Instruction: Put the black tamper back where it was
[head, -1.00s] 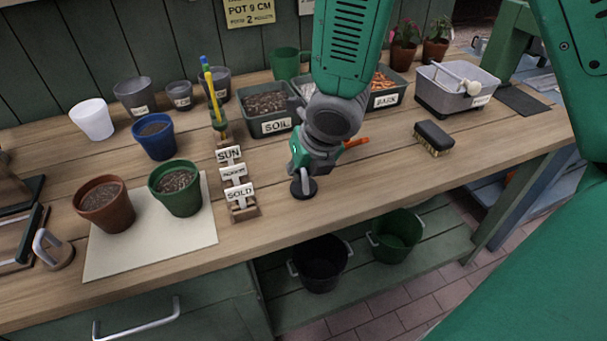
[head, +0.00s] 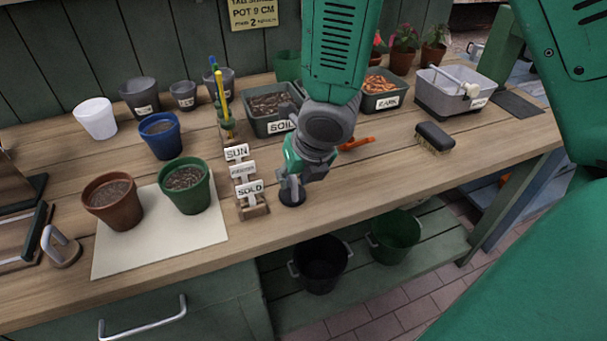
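My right gripper (head: 290,178) reaches down from the top centre, over the front of the wooden bench. It is shut on the black tamper (head: 292,198). The tamper's dark round base shows just below the fingers, with its face downward; its handle is mostly hidden by the gripper. The base is at or just above the bench top, and I cannot tell whether it touches. It is close to the right side of the wooden label rack (head: 255,209) with the SUN and SOLD signs. My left gripper is not in view.
A green pot (head: 186,190) and a terracotta pot (head: 113,203) stand on a pale mat (head: 160,246) at the left. A wooden block with a metal handle (head: 60,248) is further left. The soil tray (head: 268,121) is behind. A brush (head: 434,139) lies right. The bench front is clear.

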